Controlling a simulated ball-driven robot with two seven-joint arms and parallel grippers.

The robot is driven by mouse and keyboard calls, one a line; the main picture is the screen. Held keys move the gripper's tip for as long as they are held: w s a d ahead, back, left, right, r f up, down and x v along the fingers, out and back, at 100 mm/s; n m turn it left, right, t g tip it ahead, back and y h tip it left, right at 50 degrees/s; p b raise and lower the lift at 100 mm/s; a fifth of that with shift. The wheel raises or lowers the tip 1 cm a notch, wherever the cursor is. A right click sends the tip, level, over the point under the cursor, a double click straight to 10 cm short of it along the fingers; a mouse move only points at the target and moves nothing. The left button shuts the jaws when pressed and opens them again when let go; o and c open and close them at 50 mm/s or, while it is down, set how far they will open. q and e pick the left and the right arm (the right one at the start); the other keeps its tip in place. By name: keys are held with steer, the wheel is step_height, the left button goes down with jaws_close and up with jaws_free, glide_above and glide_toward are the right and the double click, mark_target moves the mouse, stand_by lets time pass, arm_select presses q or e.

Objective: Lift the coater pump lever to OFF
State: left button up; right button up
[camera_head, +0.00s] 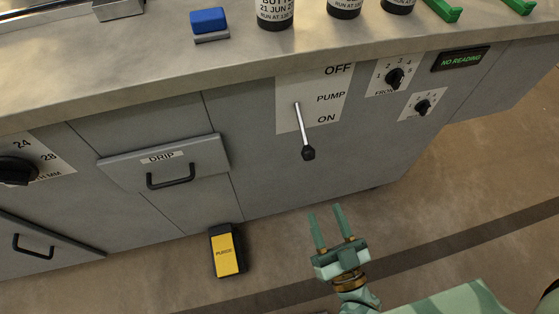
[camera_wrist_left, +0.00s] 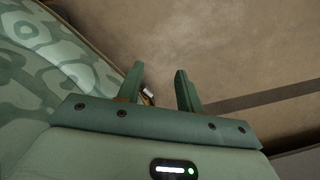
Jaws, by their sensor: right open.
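The pump lever (camera_head: 303,133) is a thin metal rod with a black knob, mounted on a white plate (camera_head: 332,95) marked OFF at the top, PUMP in the middle and ON at the bottom. The lever hangs down, with its knob below the plate near the ON end. My right gripper (camera_head: 328,220) is open and empty, below and slightly right of the knob, apart from it. My left gripper (camera_wrist_left: 160,88) shows only in the left wrist view, with its two fingers apart and nothing gripped between them. Floor lies beyond it.
A drawer marked DRIP (camera_head: 165,163) sticks out left of the lever. A yellow and black pedal (camera_head: 226,252) is on the floor below. Dials (camera_head: 394,77) and a NO READING display (camera_head: 460,59) are to the right. Bottles and a blue block (camera_head: 208,20) stand on the counter.

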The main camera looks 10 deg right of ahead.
mark_target(308, 151)
steer(key=shift+m+t+h, duration=0.5)
steer(key=shift+t, duration=0.1)
steer(key=b+x, duration=0.1)
steer(key=x, duration=0.4)
steer(key=r+b+x, duration=0.1)
steer(key=x, duration=0.4)
steer(key=b+x, duration=0.1)
steer(key=x, duration=0.5)
steer(key=shift+s+a+r, duration=0.1)
steer(key=shift+s+r, duration=0.1)
steer(key=shift+r, duration=0.15)
arm_select(q)
steer(key=w+r+m+t+y, duration=0.1)
steer(key=w+r, duration=0.1)
steer(key=w, duration=0.9)
steer(key=shift+w+m, duration=0.2)
steer(key=shift+m, duration=0.2)
arm_select(e)
steer(key=shift+w+r, duration=0.25)
steer(key=shift+w, duration=0.05)
jaws_close()
